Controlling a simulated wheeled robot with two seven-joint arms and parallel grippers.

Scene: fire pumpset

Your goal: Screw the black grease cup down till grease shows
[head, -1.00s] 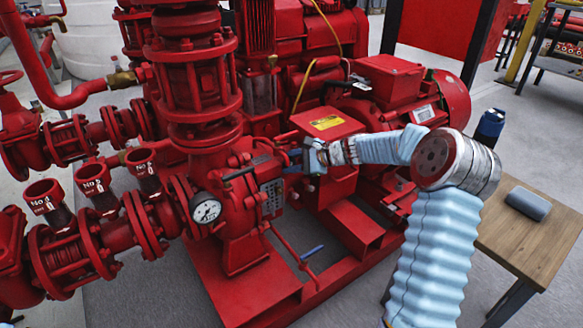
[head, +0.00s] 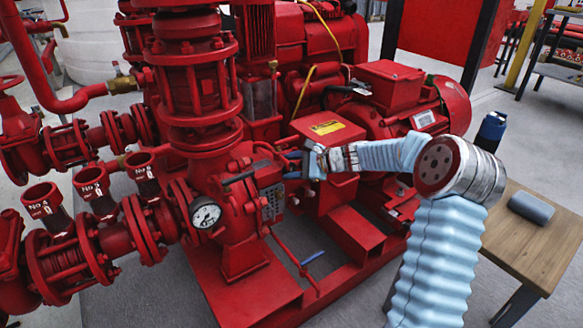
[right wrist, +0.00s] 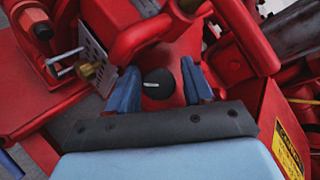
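The black grease cup (right wrist: 158,84) is a small round knob with a white line on its face, seated on the red pump (right wrist: 168,55) in the right wrist view. My right gripper (right wrist: 159,72) is open, its two blue fingers on either side of the cup. Red gaps show between the cup and each finger, wider on the right. The head view shows the same gripper (head: 292,163) at the pump housing. The cup is hidden or too small to tell there. I cannot see grease. My left gripper is not in view.
A red pipe loop (right wrist: 160,30) passes just beyond my fingertips. A pressure gauge (head: 205,214) sits on the pump's left. A box with a yellow label (head: 327,128) stands close to my right wrist. A wooden table (head: 535,245) is at the right.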

